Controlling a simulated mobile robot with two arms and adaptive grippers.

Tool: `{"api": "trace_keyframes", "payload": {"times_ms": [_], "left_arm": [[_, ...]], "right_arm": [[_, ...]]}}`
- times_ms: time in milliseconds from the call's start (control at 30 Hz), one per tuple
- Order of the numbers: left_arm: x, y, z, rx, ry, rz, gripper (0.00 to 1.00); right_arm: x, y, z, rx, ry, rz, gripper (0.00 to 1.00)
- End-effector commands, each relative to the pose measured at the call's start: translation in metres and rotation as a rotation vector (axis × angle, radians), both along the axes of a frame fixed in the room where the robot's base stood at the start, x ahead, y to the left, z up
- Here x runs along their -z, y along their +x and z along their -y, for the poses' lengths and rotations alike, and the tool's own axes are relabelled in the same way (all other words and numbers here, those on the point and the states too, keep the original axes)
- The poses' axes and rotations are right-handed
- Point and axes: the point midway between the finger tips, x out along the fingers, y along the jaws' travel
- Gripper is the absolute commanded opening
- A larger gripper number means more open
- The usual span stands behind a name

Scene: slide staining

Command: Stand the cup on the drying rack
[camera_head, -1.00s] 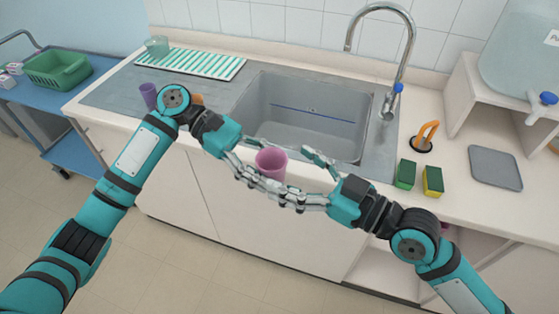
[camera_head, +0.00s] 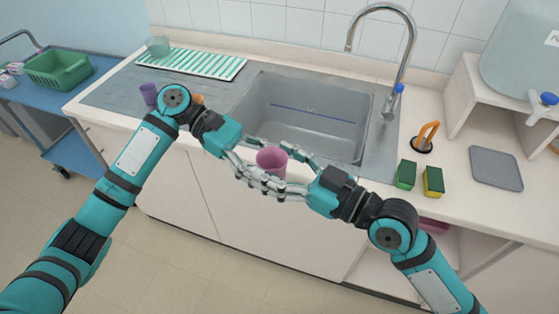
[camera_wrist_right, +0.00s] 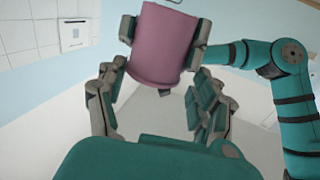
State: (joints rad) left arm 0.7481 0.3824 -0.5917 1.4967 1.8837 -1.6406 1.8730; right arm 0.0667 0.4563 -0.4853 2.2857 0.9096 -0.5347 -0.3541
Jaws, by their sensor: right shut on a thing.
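A pink cup (camera_head: 272,160) is held upright in the air in front of the sink, open end up. It also shows in the right wrist view (camera_wrist_right: 163,45). My right gripper (camera_head: 290,168) has its fingers closed around the cup from the right. My left gripper (camera_head: 257,162) has its fingers at the same cup from the left and appears closed on it; the fingers of both overlap there. The drying rack (camera_head: 206,66), white and green striped, lies at the back left of the counter. A greenish clear cup (camera_head: 157,46) stands at its left end.
A purple cup (camera_head: 149,94) stands on the counter left of my left wrist. The grey sink (camera_head: 310,105) has a tall tap (camera_head: 408,50). Two sponges (camera_head: 407,174) and a grey board (camera_head: 496,168) lie at right. Most of the rack's surface is clear.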

Motion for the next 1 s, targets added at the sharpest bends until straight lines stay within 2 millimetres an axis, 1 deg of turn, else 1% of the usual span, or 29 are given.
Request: {"api": "trace_keyframes", "payload": {"times_ms": [33, 133, 400, 533, 667, 800, 1000], "left_arm": [[0.000, -0.003, 0.000, 0.013, 0.000, -0.003, 0.17], [0.000, -0.003, 0.000, 0.012, 0.000, -0.003, 0.18], [0.000, -0.002, 0.000, 0.009, 0.000, -0.002, 0.18], [0.000, -0.002, 0.000, 0.008, 0.000, -0.001, 0.18], [0.000, -0.002, 0.000, 0.008, 0.000, -0.001, 0.18], [0.000, -0.002, 0.000, 0.008, 0.000, -0.001, 0.18], [0.000, -0.002, 0.000, 0.007, 0.000, -0.001, 0.18]], "right_arm": [[0.000, 0.005, 0.004, 0.014, -0.004, 0.008, 0.71], [0.000, 0.005, 0.004, 0.014, -0.004, 0.008, 0.84], [0.000, 0.003, 0.003, 0.011, -0.004, 0.006, 0.84], [0.001, -0.001, 0.010, 0.011, -0.006, 0.005, 0.84], [0.002, -0.012, 0.024, 0.010, -0.010, 0.003, 0.84], [0.003, -0.026, 0.044, 0.009, -0.012, 0.003, 0.84], [0.002, -0.044, 0.068, 0.008, -0.011, 0.001, 0.84]]}}
